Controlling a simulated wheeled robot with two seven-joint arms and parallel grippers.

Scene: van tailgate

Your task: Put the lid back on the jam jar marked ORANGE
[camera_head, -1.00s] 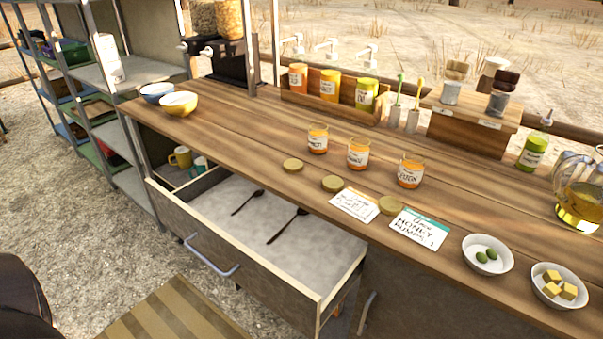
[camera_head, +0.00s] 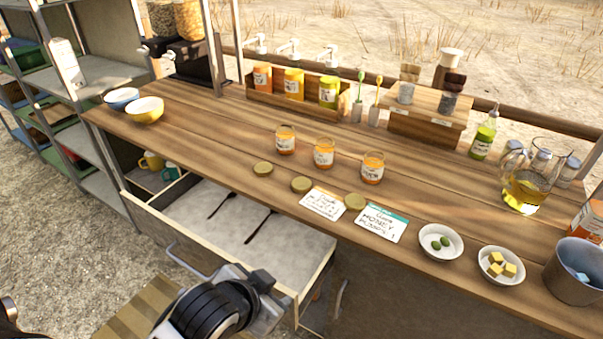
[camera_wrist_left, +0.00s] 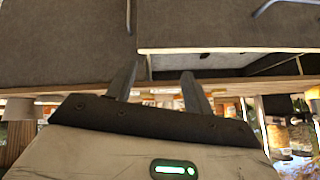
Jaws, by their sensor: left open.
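Three open glass jars of orange jam stand in a row on the wooden counter: a left jar (camera_head: 285,141), a middle jar (camera_head: 324,155) and a right jar (camera_head: 372,169). Their labels are too small to read surely, so I cannot tell which is marked ORANGE. Three gold lids lie flat in front of them: left lid (camera_head: 263,168), middle lid (camera_head: 301,185), right lid (camera_head: 355,202). My left gripper (camera_head: 262,281) is low in front of the counter, over the drawer's front, apart from jars and lids. Its fingers are spread and empty in the left wrist view (camera_wrist_left: 160,82). My right gripper is not in view.
An open drawer (camera_head: 185,235) with two dark spoons juts out below the counter (camera_head: 215,150). Two cards (camera_head: 323,203) lie by the lids. White bowls (camera_head: 440,257), a metal bucket (camera_head: 577,275) and a glass jug (camera_head: 527,190) stand right. A jar rack (camera_head: 300,105) stands behind.

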